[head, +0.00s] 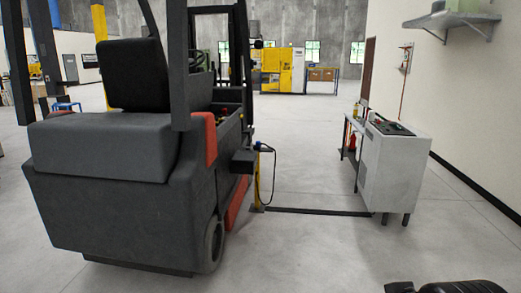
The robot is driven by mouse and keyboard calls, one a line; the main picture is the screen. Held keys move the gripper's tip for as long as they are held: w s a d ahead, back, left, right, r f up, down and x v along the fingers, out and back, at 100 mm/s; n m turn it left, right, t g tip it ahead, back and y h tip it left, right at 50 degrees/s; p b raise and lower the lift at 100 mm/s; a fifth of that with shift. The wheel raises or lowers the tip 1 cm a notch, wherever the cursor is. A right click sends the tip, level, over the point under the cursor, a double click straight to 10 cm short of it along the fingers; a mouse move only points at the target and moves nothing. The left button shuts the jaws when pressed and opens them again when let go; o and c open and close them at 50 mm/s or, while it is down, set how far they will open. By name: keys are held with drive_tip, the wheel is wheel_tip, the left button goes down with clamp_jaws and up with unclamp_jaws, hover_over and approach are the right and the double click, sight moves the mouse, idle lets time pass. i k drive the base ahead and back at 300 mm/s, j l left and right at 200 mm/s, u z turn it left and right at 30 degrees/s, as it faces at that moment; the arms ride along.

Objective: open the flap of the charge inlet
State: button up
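A forklift (105,195) with a dark grey body stands at the left, its rear toward me. A dark box (242,160) juts from its right side and looks like the charge inlet. Its flap cannot be made out at this size, nor whether it is open or shut. My gripper cannot be made out; only a dark part of my own body shows at the bottom right.
A light grey cabinet (393,172) with a dark top panel stands at the right. A dark strip (318,212) crosses the floor between post and cabinet. A wall shelf (452,20) hangs at the upper right. The floor (315,250) in front is clear.

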sight(240, 155)
drive_tip(key=i+z, duration=0.1)
drive_tip(key=i, duration=3.15)
drive_tip(key=i+u, duration=0.3)
drive_tip(key=i, duration=0.25)
drive_tip(key=i+l+u, duration=0.25)
drive_tip(key=i, duration=0.25)
